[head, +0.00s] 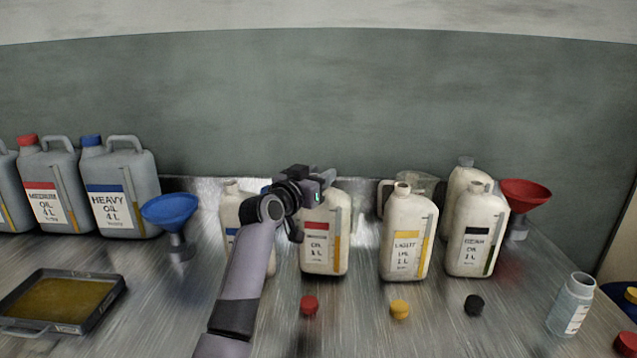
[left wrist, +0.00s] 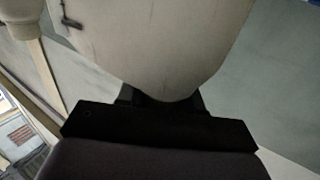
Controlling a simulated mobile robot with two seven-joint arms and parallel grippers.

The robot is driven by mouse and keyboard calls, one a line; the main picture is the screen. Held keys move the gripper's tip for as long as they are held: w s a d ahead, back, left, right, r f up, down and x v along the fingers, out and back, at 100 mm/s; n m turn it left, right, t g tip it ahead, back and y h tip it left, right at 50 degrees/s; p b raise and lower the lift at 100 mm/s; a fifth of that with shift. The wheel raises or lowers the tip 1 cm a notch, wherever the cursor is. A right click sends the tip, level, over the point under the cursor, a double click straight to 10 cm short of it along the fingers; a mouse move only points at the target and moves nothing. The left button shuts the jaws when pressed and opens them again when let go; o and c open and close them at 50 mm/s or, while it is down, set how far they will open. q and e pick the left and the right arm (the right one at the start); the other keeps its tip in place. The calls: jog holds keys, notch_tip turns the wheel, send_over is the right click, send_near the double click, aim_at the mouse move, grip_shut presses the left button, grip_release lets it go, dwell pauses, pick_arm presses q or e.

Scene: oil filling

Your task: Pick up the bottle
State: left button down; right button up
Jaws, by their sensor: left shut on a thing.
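A cream oil bottle with a red label (head: 316,252) stands upright in the middle of the metal counter. My left gripper (head: 312,188) is at its top and shut on it; the gripper covers the bottle's neck and handle. I cannot tell whether its base touches the counter. In the left wrist view a large cream bottle body (left wrist: 165,45) fills the top middle, right against the dark gripper (left wrist: 158,98); the fingertips are mostly hidden. My right gripper is not in view.
Cream bottles with blue (head: 229,212), yellow (head: 407,240) and black labels (head: 476,235) stand alongside. Red (head: 309,305), yellow (head: 400,309) and black caps (head: 473,305) lie in front. Blue (head: 170,209) and red funnels (head: 524,192), an oil tray (head: 112,291) and a clear bottle (head: 572,303) flank them.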

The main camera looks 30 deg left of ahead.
pick_arm(q)
notch_tip(320, 180, up, 27)
jog(key=p, duration=0.1)
dwell(1.2)
